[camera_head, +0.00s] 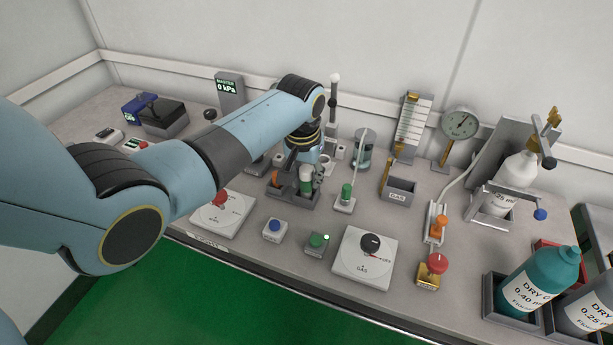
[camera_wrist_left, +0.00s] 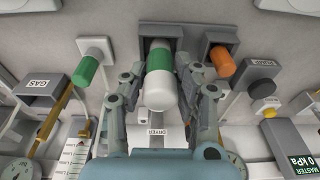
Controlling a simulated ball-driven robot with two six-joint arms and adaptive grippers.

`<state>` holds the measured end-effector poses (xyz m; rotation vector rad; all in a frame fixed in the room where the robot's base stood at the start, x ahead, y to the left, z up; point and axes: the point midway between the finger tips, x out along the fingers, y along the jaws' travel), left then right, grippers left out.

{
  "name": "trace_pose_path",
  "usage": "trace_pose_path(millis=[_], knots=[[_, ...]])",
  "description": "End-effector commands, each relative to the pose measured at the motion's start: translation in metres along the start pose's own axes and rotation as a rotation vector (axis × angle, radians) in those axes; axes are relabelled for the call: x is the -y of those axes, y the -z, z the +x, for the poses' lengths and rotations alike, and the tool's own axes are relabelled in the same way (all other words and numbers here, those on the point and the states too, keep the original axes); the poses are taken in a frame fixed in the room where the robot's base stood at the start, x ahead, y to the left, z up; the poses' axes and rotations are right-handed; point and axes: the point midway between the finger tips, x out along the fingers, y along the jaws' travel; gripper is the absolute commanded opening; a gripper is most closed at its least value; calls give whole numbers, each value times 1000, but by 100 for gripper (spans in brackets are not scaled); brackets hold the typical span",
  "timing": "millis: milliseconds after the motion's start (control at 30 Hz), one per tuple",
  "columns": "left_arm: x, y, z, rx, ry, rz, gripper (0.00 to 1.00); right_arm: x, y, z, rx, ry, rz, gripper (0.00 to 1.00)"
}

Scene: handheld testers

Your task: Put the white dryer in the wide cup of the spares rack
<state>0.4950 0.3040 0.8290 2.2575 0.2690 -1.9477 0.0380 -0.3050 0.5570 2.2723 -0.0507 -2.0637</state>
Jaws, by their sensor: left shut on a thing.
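The white dryer, a white-ended cylinder with a green band, is between the fingers of my left gripper (camera_head: 311,167). In the left wrist view the dryer (camera_wrist_left: 159,88) lies between the two fingers, which are shut on it. Its far end is at a dark square cup of the spares rack (camera_wrist_left: 177,31). How deep it sits in that cup is hard to tell. An orange part (camera_wrist_left: 222,61) stands in the neighbouring smaller cup. In the head view the rack (camera_head: 292,199) is partly hidden by the gripper. My right gripper is not in view.
A green-topped part (camera_head: 346,193) on a white base stands close right of the rack. A grey GAS box (camera_head: 398,189) and a clear cylinder (camera_head: 363,149) are nearby. A blue button (camera_head: 274,228) and a white GAS dial (camera_head: 362,269) are in front.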

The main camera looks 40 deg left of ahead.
Motion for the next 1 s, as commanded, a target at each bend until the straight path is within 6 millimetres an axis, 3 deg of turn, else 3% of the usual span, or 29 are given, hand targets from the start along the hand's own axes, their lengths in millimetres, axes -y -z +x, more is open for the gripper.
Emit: trace_pose_path(millis=[400, 433, 567, 867, 1000], knots=[[0, 0, 7, -1, 0, 0, 0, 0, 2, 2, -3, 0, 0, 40], [0, 0, 6, -2, 0, 0, 33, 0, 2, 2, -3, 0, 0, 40], [0, 0, 6, -2, 0, 0, 50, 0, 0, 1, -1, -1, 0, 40], [0, 0, 5, -2, 0, 0, 52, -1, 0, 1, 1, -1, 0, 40], [0, 1, -10, -4, 0, 0, 52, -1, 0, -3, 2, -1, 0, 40]])
